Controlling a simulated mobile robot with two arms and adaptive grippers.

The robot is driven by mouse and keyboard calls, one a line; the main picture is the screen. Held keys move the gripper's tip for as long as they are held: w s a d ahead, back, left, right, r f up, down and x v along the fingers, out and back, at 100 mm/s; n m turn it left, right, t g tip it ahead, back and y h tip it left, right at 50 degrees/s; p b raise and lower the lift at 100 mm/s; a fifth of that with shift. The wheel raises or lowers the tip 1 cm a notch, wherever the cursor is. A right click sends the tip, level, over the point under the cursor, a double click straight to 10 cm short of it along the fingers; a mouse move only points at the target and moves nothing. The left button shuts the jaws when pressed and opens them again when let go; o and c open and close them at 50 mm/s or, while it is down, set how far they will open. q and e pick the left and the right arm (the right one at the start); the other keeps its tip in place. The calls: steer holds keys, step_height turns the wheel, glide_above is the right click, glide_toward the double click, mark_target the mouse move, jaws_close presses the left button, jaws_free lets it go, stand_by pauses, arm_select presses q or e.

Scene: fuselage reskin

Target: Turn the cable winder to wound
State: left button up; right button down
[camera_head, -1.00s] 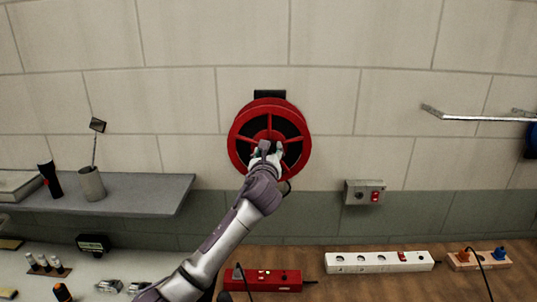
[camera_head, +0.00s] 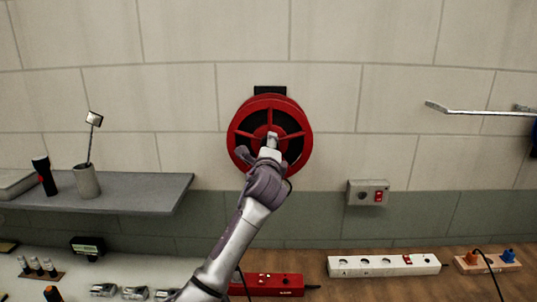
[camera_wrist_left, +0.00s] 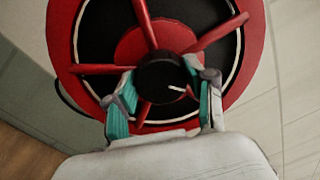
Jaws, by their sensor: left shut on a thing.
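The cable winder (camera_head: 283,114) is a red spoked reel mounted on the tiled wall, with black showing between its spokes. In the left wrist view the winder (camera_wrist_left: 166,38) fills the upper part, with a round black knob (camera_wrist_left: 160,82) bearing a short white mark in front of the red hub. My left gripper (camera_head: 271,143) reaches up from below to the front of the reel. In the left wrist view its teal-padded fingers (camera_wrist_left: 162,90) are closed on the two sides of the black knob. In the head view the gripper hides the knob. My right gripper is out of view.
A grey shelf (camera_head: 140,194) at left holds a cup (camera_head: 87,182) and a dark torch (camera_head: 44,175). A small switch box (camera_head: 368,192) is on the wall at right. Power strips, red (camera_head: 270,285) and white (camera_head: 383,265), lie below. A metal bar (camera_head: 470,110) juts out at right.

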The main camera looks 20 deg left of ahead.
arm_select(q)
steer(key=shift+d+f+n+g+y+b, duration=0.15)
steer(key=shift+n+b, duration=1.2)
steer(key=shift+n, duration=1.35)
steer(key=shift+a+f+n+g+y+b, duration=0.2)
steer(key=shift+n+b, duration=1.15)
steer(key=shift+n, duration=1.35)
steer(key=shift+r, duration=0.1)
steer(key=o, duration=1.2)
steer(key=shift+c, duration=0.2)
steer(key=shift+r, duration=0.1)
steer(key=shift+s+d, duration=0.1)
steer(key=shift+d, duration=0.1)
steer(key=v, duration=1.1)
steer(key=shift+s+d, duration=0.2)
steer(key=shift+s, duration=0.15)
